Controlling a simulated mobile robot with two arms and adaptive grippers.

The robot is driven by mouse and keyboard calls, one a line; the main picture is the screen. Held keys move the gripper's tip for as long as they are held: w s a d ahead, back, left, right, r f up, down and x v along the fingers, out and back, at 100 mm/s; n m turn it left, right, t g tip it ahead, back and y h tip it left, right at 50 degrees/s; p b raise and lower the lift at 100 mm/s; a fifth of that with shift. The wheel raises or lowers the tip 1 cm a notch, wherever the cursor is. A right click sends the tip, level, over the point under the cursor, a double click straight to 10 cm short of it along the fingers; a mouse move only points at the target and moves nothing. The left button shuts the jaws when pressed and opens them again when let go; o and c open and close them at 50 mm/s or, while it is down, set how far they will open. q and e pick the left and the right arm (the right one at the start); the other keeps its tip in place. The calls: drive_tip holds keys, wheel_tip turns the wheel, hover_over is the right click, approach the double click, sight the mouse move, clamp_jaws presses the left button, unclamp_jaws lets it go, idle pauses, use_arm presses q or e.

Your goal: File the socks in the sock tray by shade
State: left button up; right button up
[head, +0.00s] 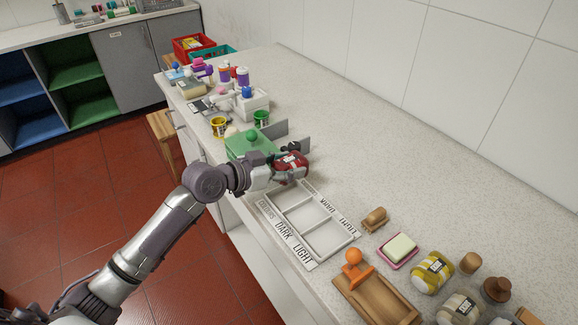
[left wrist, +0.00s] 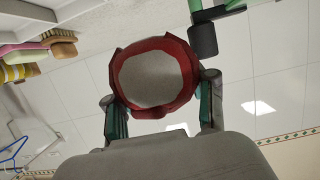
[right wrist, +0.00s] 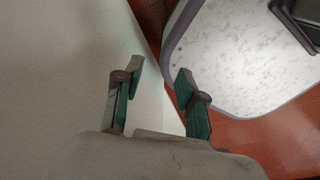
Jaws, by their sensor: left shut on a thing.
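My left gripper (head: 298,168) is shut on a red rolled sock (head: 288,164) with a small label, held just beyond the sock tray. In the left wrist view the red sock (left wrist: 152,70) shows as a ring between both fingers. The white sock tray (head: 303,207) lies on the counter, with bare compartments and edge labels reading COLOURS, DARK and LIGHT. A yellow-and-white striped rolled sock (head: 432,272) and a pale rolled sock (head: 460,308), both labelled, lie at the lower right. My right gripper (right wrist: 160,84) is open and empty, seen only in the right wrist view.
A soap in a pink dish (head: 398,248), a wooden brush (head: 375,219) and a wooden tray with an orange knob (head: 376,299) stand right of the sock tray. A green box (head: 245,146), cups and bottles crowd the far side. The counter along the wall is clear.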

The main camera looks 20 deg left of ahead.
use_arm(q)
drive_tip(key=shift+s+f, duration=0.1)
drive_tip(key=shift+f, duration=0.2)
drive_tip(key=shift+f+b, duration=0.3)
drive_tip(key=shift+b, duration=0.15)
wheel_tip(320, 180, down, 4)
drive_tip(key=b, duration=0.3)
drive_tip(key=shift+r, duration=0.15)
drive_tip(key=shift+f+b, duration=0.35)
drive_tip(key=shift+f, duration=0.1)
use_arm(e)
drive_tip(key=f, duration=0.4)
drive_tip(key=shift+s+f, duration=0.4)
use_arm(q)
drive_tip(key=o, duration=1.3)
use_arm(e)
drive_tip(key=shift+w, duration=0.15)
drive_tip(key=shift+d, duration=0.1)
